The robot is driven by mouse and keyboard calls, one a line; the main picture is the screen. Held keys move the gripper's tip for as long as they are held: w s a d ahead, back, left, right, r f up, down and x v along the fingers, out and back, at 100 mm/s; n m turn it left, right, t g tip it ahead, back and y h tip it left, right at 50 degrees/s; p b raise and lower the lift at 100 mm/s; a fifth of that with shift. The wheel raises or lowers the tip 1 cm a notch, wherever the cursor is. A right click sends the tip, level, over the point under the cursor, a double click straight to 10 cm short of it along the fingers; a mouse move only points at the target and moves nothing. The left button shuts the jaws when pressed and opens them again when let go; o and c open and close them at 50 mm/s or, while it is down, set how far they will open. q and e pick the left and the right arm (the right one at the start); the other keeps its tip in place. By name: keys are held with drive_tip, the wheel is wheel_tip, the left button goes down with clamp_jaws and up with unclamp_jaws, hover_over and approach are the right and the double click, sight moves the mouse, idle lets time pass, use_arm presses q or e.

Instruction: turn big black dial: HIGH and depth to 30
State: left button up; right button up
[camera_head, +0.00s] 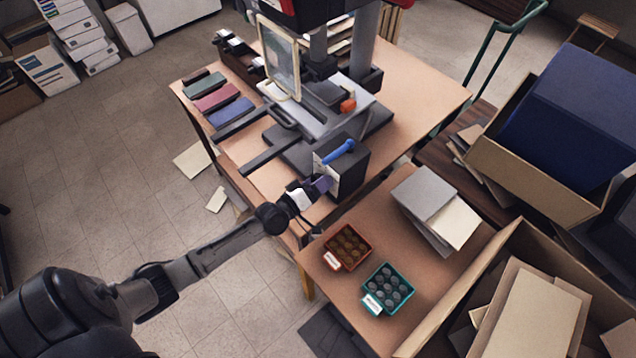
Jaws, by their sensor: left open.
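The press machine (330,110) stands on a wooden table, with a dark control box (354,178) at its front corner. A pale panel (318,163) faces left on that box, and a blue lever (338,152) sticks out above it. My left arm reaches in from the lower left. My left gripper (321,186) is open at the lower part of the panel. The big black dial and the depth setting cannot be made out; the gripper covers part of the panel. I cannot tell whether the fingers touch anything. My right gripper is not in view.
A red tray (348,228) and a green tray (371,302) with round pieces sit on the nearer table. Grey and cream boards (425,190) lie behind them. Green, red and blue cover pieces (216,97) lie left of the machine. Open cardboard boxes (412,345) crowd the right.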

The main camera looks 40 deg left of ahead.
use_arm(q)
drive_tip(key=shift+c, duration=1.4)
drive_tip(key=c, duration=0.6)
drive_tip(key=shift+r+m+p, duration=0.1)
drive_tip(key=shift+m+p, duration=0.2)
drive_tip(key=shift+p, duration=0.2)
drive_tip(key=shift+c, duration=0.2)
drive_tip(key=o, duration=0.9)
